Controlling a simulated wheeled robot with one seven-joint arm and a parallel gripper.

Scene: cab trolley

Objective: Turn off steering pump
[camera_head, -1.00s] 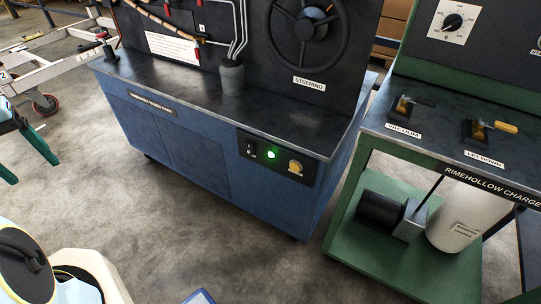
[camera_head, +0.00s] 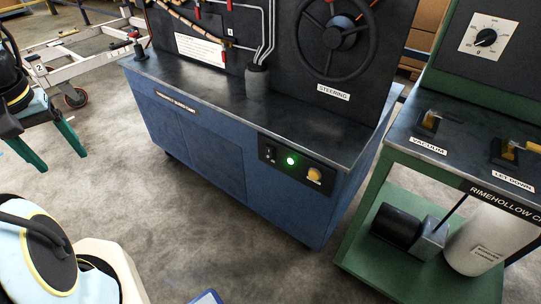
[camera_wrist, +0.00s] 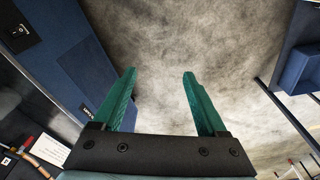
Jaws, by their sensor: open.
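The blue steering bench (camera_head: 215,150) stands in the middle, with a steering wheel (camera_head: 338,38) over a label reading STEERING. A black panel on its front holds a small black switch (camera_head: 270,154), a lit green lamp (camera_head: 290,160) and a yellow knob (camera_head: 314,174). The switch also shows in the wrist view (camera_wrist: 17,31), at top left. My gripper (camera_head: 64,162) has green fingers and is at the left in the head view, well apart from the panel. In the wrist view my gripper (camera_wrist: 159,73) is open and empty, with floor between its fingers.
A green bench (camera_head: 410,160) stands close at the right, with VACUUM and LET DOWN valves and a cylinder (camera_head: 474,238) below. A wheeled metal frame (camera_head: 80,60) stands at the back left.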

